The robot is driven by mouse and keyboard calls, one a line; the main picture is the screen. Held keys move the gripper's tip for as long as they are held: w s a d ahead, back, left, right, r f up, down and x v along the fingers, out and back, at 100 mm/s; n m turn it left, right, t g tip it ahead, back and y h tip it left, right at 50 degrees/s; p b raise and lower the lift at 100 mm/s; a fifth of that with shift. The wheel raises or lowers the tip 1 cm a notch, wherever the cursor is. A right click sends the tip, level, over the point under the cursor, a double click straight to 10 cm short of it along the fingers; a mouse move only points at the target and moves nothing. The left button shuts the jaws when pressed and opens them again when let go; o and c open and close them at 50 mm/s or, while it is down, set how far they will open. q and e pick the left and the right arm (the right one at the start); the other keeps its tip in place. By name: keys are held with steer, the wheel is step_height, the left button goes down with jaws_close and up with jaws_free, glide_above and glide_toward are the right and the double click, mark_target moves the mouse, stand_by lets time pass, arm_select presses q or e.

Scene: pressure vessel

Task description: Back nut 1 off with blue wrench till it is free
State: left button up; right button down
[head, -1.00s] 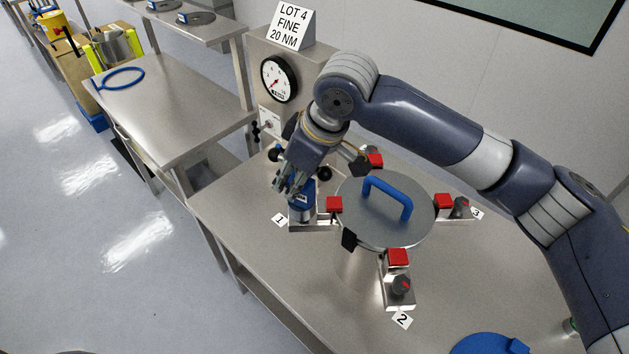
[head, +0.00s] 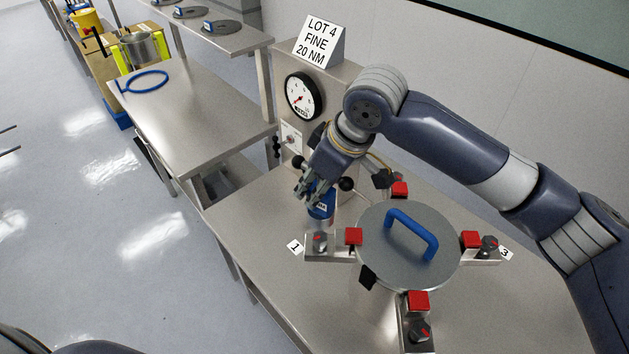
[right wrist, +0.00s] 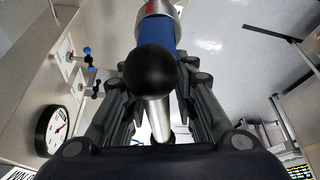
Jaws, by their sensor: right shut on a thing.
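The blue wrench (head: 321,203) is in my right gripper (head: 312,190), whose fingers are shut around it. It also shows in the right wrist view (right wrist: 178,38), with a black ball end and a bare metal shaft between the fingers. Nut 1 (head: 319,241), dark with a red mark, sits on the bracket beside label 1 (head: 295,247). My left gripper is not recognisable.
The round vessel lid (head: 385,250) with a blue handle (head: 412,232) stands just right of nut 1. Red clamp blocks (head: 418,301) surround it. A gauge panel (head: 302,97) rises behind the wrench. The bench front left (head: 250,225) is clear.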

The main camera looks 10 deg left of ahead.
mark_target(314, 212)
steer(key=shift+s+f+b, duration=0.1)
steer(key=shift+f+b, duration=0.3)
steer(key=shift+f, duration=0.4)
steer(key=shift+f+b, duration=0.3)
steer(key=shift+f, duration=1.6)
steer(key=shift+f+b, duration=0.35)
steer(key=shift+f, duration=0.55)
arm_select(q)
steer(key=shift+w+a+f, duration=0.1)
steer(key=shift+w+f, duration=0.15)
steer(key=shift+f, duration=0.2)
steer(key=shift+w+a+f, duration=0.1)
steer(key=shift+w+f, duration=0.1)
steer(key=shift+f, duration=0.2)
arm_select(e)
steer(key=shift+f, duration=0.3)
arm_select(q)
steer(key=shift+s, duration=0.2)
steer(key=shift+r+p, duration=1.05)
steer(key=shift+r, duration=0.05)
arm_select(e)
steer(key=shift+s+n+g, duration=0.1)
steer(key=shift+n+g, duration=0.3)
steer(key=shift+n, duration=0.8)
